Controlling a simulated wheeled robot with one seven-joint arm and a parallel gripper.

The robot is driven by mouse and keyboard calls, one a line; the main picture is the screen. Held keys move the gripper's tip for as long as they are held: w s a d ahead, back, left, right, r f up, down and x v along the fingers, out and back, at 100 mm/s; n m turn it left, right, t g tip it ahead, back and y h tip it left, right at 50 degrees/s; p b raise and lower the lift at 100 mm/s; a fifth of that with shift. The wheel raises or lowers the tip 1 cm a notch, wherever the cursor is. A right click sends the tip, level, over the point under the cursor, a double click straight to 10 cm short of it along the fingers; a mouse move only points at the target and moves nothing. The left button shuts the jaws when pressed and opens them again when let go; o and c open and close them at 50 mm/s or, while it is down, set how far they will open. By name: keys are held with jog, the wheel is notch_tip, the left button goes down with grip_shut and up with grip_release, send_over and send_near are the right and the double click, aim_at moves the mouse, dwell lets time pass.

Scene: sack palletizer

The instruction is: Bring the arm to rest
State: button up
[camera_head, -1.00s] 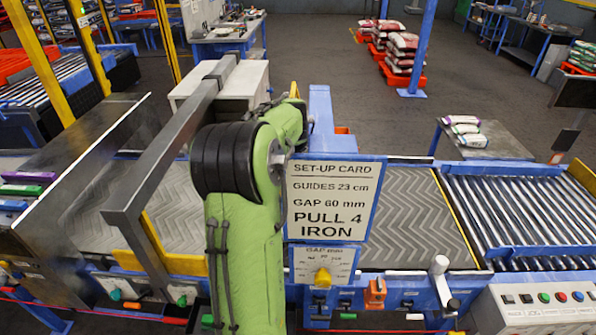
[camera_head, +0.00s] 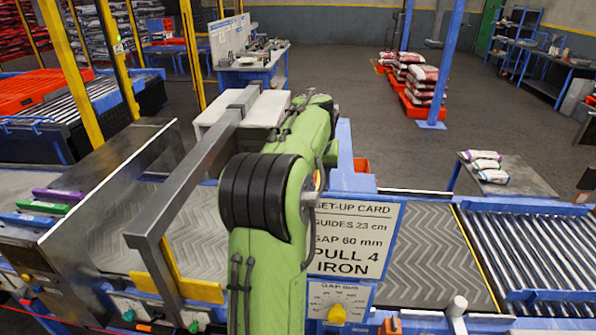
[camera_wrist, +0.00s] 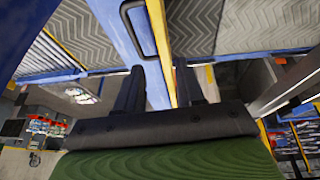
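My green arm (camera_head: 268,270) rises in front of the conveyor line in the head view, bent at a black-ringed joint, and covers part of the set-up card. My gripper is hidden there behind the arm. In the wrist view my gripper (camera_wrist: 157,84) shows two dark fingers standing apart, with nothing seen held between them. Beyond the fingers are a blue panel (camera_wrist: 118,40) with a dark handle and a yellow strip; I cannot tell how far off they are.
A grey metal beam (camera_head: 185,185) runs close left of the arm. The set-up card (camera_head: 370,238) and a gap dial (camera_head: 337,312) stand right of it. A roller conveyor (camera_head: 540,250) lies at right, and a small table with sacks (camera_head: 485,165) behind.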

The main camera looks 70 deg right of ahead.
jog(key=shift+w, duration=0.1)
dwell(0.3)
jog(key=w+a+r+n+t+y+b, duration=0.1)
jog(key=w+a+n+t, duration=0.15)
jog(key=w+a, duration=0.75)
jog(key=w+a+r+n+t, duration=0.15)
jog(key=w+a+n, duration=0.25)
jog(key=w+a, duration=0.55)
jog(key=s+a+f+n+t+y+b, duration=0.1)
jog(key=a+n, duration=0.2)
jog(key=a, duration=0.8)
jog(key=s+a+f+n+y, duration=0.1)
jog(key=s+a+f+n, duration=0.15)
jog(key=a, duration=0.95)
jog(key=s+a+f+n+y, duration=0.1)
jog(key=s+a+f+n, duration=0.2)
jog(key=s+a+n, duration=0.1)
jog(key=shift+s+a+f+t, duration=0.35)
jog(key=shift+s+a, duration=0.1)
jog(key=shift+a, duration=0.75)
jog(key=shift+s, duration=0.1)
